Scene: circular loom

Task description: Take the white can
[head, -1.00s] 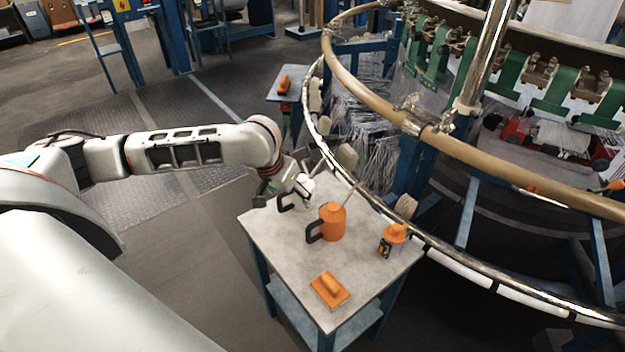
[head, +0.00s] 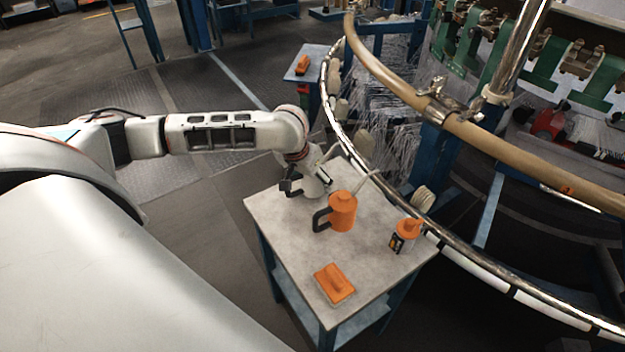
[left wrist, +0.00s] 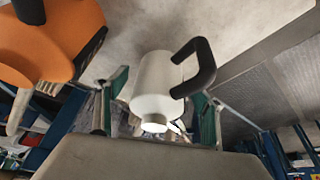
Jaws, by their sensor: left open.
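The white can (head: 314,188), with a black handle, stands at the far left corner of the small table (head: 280,225). In the left wrist view the white can (left wrist: 155,88) lies between the two fingers, its black handle to the right. My left gripper (left wrist: 162,92) is open with its fingers on either side of the can; I cannot tell if they touch it. In the head view my left gripper (head: 308,178) partly hides the can. My right gripper is not in view.
An orange can (head: 342,212) with a black handle stands close to the white can. An orange-topped bottle (head: 406,234) and an orange float-like tool (head: 334,284) are also on the table. The loom's curved rail (head: 465,265) runs along the table's far right side.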

